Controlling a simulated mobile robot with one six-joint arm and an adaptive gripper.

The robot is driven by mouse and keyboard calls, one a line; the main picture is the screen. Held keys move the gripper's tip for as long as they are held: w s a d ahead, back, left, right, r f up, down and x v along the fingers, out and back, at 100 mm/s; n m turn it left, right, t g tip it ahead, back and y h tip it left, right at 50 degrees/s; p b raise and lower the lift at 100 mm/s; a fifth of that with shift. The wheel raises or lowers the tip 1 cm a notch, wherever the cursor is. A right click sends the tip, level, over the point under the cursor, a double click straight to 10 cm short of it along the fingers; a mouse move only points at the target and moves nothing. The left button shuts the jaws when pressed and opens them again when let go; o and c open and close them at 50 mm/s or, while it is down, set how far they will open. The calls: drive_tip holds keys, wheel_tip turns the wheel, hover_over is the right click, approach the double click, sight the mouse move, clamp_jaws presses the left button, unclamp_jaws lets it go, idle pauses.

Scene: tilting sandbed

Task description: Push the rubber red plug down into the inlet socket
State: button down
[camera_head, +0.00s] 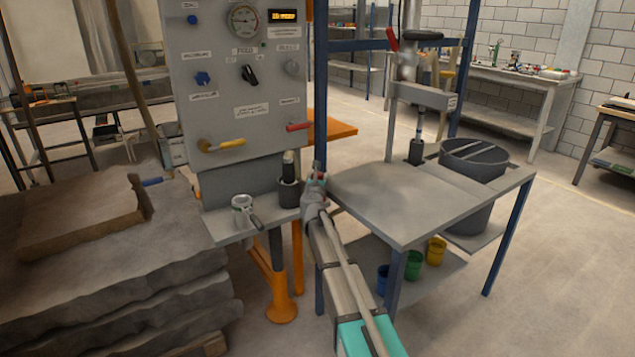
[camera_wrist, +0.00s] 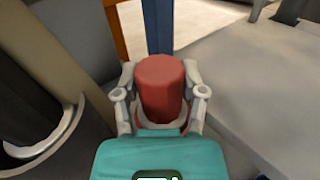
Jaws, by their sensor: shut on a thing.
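The red plug (camera_wrist: 161,88) is a plain, round-sided cylinder with a flat top. It stands between the two fingers of my gripper (camera_wrist: 160,103) in the wrist view, and the fingers are shut on it from both sides. In the head view my gripper (camera_head: 316,184) is between the panel's small shelf and the grey table, seen from behind. Only a little of the red plug shows there. I cannot make out the inlet socket in either view, and the plug's lower end is hidden by my gripper.
The control panel (camera_head: 222,105) rises behind the shelf, with a yellow lever (camera_head: 226,143) and a red one. A dark cup (camera_head: 289,195) stands close left of my gripper; a metal cup (camera_head: 242,206) is farther left. The grey table (camera_head: 400,200) is close right, mostly bare.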

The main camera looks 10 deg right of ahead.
drive_tip(key=shift+r, duration=0.1)
drive_tip(key=shift+r+p, duration=0.9)
drive_tip(key=shift+p, duration=0.05)
drive_tip(key=s+r+p, duration=1.1)
drive_tip(key=s, duration=0.3)
drive_tip(key=shift+a, duration=0.1)
drive_tip(key=w+a+r+p, duration=0.1)
drive_tip(key=a, duration=1.1)
drive_tip(key=w+a+r+p, duration=0.1)
drive_tip(key=w+a, duration=0.1)
drive_tip(key=a, duration=1.1)
drive_tip(key=shift+r+p, duration=0.4)
